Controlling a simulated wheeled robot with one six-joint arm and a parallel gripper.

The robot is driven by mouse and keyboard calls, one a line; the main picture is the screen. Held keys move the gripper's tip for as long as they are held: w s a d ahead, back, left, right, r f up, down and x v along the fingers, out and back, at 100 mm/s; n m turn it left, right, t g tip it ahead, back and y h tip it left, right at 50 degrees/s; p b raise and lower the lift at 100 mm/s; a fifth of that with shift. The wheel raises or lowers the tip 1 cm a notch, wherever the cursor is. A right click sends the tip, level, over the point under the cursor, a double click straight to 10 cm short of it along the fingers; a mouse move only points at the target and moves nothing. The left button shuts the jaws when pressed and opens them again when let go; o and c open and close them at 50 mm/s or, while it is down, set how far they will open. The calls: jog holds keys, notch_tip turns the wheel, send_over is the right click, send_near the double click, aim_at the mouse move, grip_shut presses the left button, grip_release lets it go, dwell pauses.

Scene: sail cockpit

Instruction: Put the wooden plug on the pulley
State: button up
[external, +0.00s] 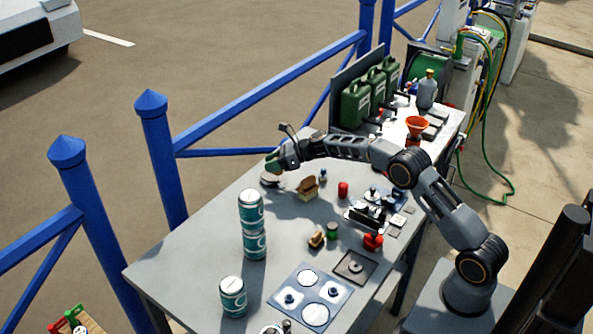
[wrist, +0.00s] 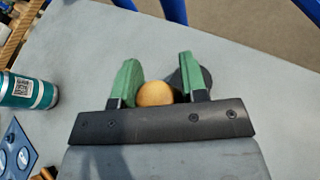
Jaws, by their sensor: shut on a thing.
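My gripper (external: 273,164) is over the far left part of the grey table in the external view. In the wrist view its two green fingers (wrist: 156,78) are closed around the wooden plug (wrist: 155,93), whose rounded tan end shows between them. A dark rounded thing (wrist: 178,80), perhaps the pulley, lies just beyond the plug and is partly hidden by the right finger. In the external view a dark grey disc (external: 269,181) sits on the table just below my gripper; it looks like the same thing. I cannot tell whether the plug touches it.
Teal cans (external: 251,210) stand at the table's left, two stacked. A wooden block (external: 307,187) stands right of my gripper. A blue board with round parts (external: 311,296) lies at the front. Green canisters (external: 356,103) and an orange funnel (external: 416,126) are at the back.

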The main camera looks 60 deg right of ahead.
jog(key=shift+f, duration=1.45)
jog(key=shift+f, duration=0.15)
jog(key=o, duration=0.9)
